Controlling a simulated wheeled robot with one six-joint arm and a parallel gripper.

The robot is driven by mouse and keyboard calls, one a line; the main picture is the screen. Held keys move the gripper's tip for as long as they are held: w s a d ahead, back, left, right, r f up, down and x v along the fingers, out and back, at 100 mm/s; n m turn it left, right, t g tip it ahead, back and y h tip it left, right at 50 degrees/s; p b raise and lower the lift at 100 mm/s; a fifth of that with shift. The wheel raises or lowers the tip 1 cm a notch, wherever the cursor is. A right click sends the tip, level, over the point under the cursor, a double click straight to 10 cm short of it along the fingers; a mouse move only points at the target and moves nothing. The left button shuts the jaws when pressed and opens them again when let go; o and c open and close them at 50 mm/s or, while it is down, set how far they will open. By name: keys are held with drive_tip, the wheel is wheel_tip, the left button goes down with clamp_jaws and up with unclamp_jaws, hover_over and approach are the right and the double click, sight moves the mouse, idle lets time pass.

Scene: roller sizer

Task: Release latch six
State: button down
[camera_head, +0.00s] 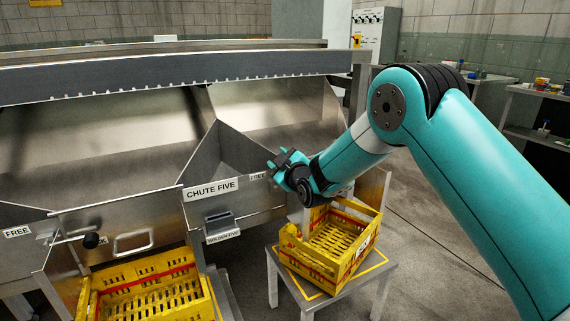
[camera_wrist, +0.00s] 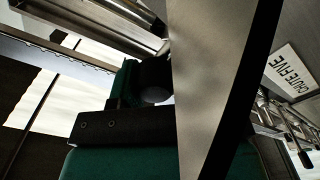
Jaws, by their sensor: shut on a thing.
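My gripper (camera_head: 284,163) is at the front of the chute bay right of the CHUTE FIVE plate (camera_head: 211,189), beside the sloping metal divider. In the wrist view a dark round knob (camera_wrist: 155,78) sits against my green and black finger (camera_wrist: 112,125), and my gripper appears shut on it. I take it for the latch six knob, but no label for six is readable. A grey metal plate (camera_wrist: 205,70) covers much of the wrist view and hides the other finger. My arm hides the rest of the latch in the head view.
A yellow crate (camera_head: 290,240) stands on a grey stand (camera_head: 388,269) below my gripper. Another yellow crate (camera_head: 95,308) is at the lower left, under a lever with a black knob (camera_head: 91,240). FREE signs (camera_head: 17,231) mark the chute fronts. Open floor lies right of the stand.

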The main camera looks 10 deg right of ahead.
drive_tip(key=shift+f+n, duration=0.1)
drive_tip(key=shift+n, duration=0.3)
drive_tip(key=c, duration=0.8)
unclamp_jaws()
drive_tip(key=shift+d, duration=0.1)
drive_tip(key=shift+s+a, duration=0.1)
drive_tip(key=shift+a, duration=0.1)
drive_tip(key=shift+b+v, duration=2.65)
drive_tip(key=shift+v, duration=6.05)
drive_tip(key=shift+r, duration=0.2)
